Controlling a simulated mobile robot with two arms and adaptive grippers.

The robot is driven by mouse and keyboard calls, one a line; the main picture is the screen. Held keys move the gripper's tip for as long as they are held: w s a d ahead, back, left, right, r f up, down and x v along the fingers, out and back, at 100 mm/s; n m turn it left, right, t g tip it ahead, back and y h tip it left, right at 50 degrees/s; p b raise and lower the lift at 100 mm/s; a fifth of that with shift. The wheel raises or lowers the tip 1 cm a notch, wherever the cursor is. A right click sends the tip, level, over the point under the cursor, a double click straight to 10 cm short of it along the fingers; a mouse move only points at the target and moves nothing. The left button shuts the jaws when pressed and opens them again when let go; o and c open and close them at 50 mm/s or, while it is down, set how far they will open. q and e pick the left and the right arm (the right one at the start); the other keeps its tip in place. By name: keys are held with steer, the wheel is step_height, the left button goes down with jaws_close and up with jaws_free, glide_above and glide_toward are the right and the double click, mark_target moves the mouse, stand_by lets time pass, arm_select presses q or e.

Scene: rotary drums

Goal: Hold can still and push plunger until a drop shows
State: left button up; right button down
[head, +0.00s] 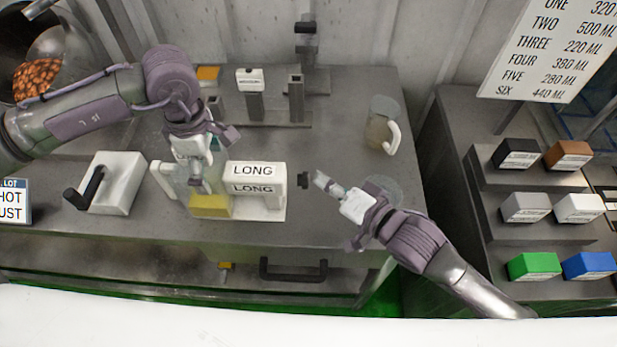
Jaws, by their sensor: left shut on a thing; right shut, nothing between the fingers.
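A white block with two LONG labels (254,188) stands mid-bench. A pale, see-through can (173,183) stands at the block's left end, above a yellow part (210,207). My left gripper (196,182) reaches down from above and is shut at the can, partly hiding it; the exact contact is hard to see. No drop can be made out.
A white block with a black handle (104,184) lies left. A glass jug (381,130) stands back right, with a clear round dish (383,190) behind my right wrist. Grey posts (296,98) stand behind. Coloured blocks (534,266) fill the right-hand stand. A drawer handle (293,270) is in front.

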steer(key=shift+a, duration=1.2)
stand_by(0.9)
steer(key=shift+d, duration=1.65)
steer(key=shift+d, duration=2.5)
steer(key=shift+d, duration=0.1)
stand_by(0.3)
steer(key=d, duration=0.3)
steer(key=shift+d, duration=0.4)
steer(key=shift+a, duration=0.15)
